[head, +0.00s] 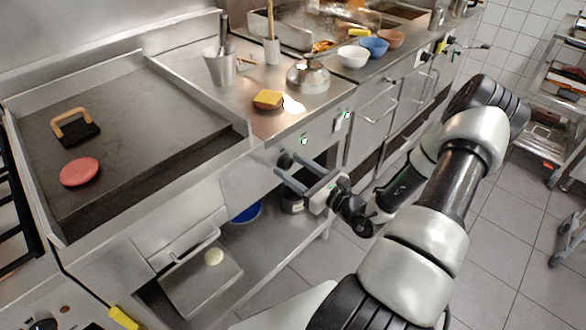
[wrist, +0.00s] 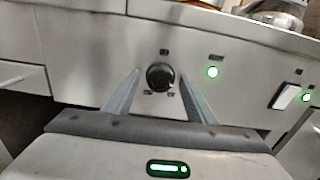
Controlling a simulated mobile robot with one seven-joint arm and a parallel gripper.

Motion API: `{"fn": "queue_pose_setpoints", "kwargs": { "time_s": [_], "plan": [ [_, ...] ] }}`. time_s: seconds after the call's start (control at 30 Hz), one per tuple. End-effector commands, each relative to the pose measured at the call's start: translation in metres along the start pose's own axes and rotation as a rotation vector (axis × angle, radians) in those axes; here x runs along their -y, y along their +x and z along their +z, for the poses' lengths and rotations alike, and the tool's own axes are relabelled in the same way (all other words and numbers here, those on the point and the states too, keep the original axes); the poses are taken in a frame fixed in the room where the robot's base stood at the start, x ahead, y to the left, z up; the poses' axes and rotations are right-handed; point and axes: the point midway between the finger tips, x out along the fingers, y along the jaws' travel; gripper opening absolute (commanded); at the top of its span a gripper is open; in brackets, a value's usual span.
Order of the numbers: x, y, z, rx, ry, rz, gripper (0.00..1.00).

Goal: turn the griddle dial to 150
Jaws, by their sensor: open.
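The griddle dial (wrist: 160,77) is a round black knob on the steel front panel. In the wrist view it appears between the two fingertips of my gripper (wrist: 159,84), with a gap on each side. The scale around it is too small to read. In the head view the dial (head: 284,161) is at the panel, and my gripper (head: 287,174) is open in front of it with its fingers pointing at the panel. The griddle (head: 120,115) is the flat steel plate at the left, with a pink patty (head: 80,172) and a wooden-handled press (head: 76,128) on it.
A lit green lamp (wrist: 213,72) and a white switch (wrist: 285,96) are right of the dial. A cheese piece (head: 268,99) and a metal dome (head: 308,76) stand on the counter above.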

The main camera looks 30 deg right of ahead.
Motion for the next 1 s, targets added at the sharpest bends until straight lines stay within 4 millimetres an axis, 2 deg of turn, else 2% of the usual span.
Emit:
{"fn": "queue_pose_setpoints", "kwargs": {
  "time_s": [0.23, 0.4, 0.5, 0.77, 1.0],
  "plan": [
    [0.0002, 0.0006, 0.0000, 0.000, 0.000, -0.001, 0.51],
    [0.0003, 0.0004, 0.0000, 0.000, 0.000, -0.001, 0.22],
    [0.0003, 0.0003, 0.0000, 0.000, 0.000, -0.001, 0.10],
    [0.0004, 0.0001, 0.0013, 0.000, 0.030, -0.001, 0.10],
    [0.0002, -0.0002, 0.0030, -0.001, 0.158, -0.002, 0.10]
  ]
}}
